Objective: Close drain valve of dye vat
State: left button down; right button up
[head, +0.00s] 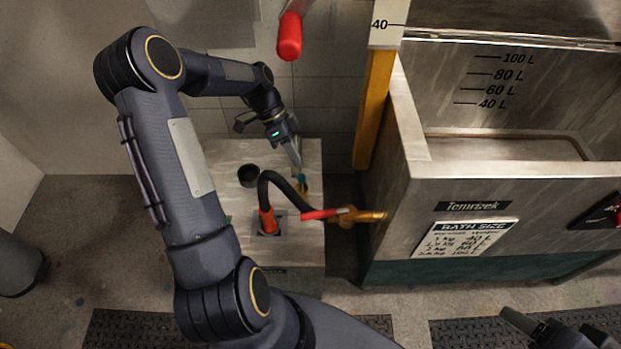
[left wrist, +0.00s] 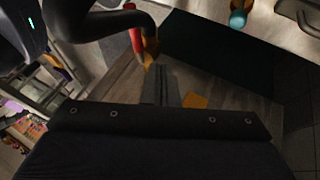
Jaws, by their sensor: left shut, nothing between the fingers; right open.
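The steel dye vat (head: 400,185) stands at the right in the head view. Its brass drain valve (head: 362,216) sticks out of the left side, low down. The valve's red lever (head: 320,214) points left, roughly in line with the pipe. A red lever with a brass part (left wrist: 140,42) shows in the left wrist view, just ahead of my fingers. My left gripper (head: 297,160) is shut and empty, pointing down above and behind the lever, apparently apart from it. The fingers also show in the left wrist view (left wrist: 160,85). My right gripper (head: 520,325) is partly visible, open, at the lower right.
A black hose (head: 272,178) arches from an orange-red fitting (head: 267,220) towards the valve, close to my left gripper. A yellow post (head: 375,110) rises beside the vat. A red cylinder (head: 289,38) hangs above.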

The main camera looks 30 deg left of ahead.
aim_at(324, 214)
pick_arm(q)
jog(key=s+d+r+x, duration=0.1)
jog(key=s+x, duration=0.1)
jog(key=x, duration=1)
jog(key=shift+s+d+f+b, duration=0.2)
jog(key=shift+s+d+b, duration=0.05)
jog(key=shift+d+b, duration=0.05)
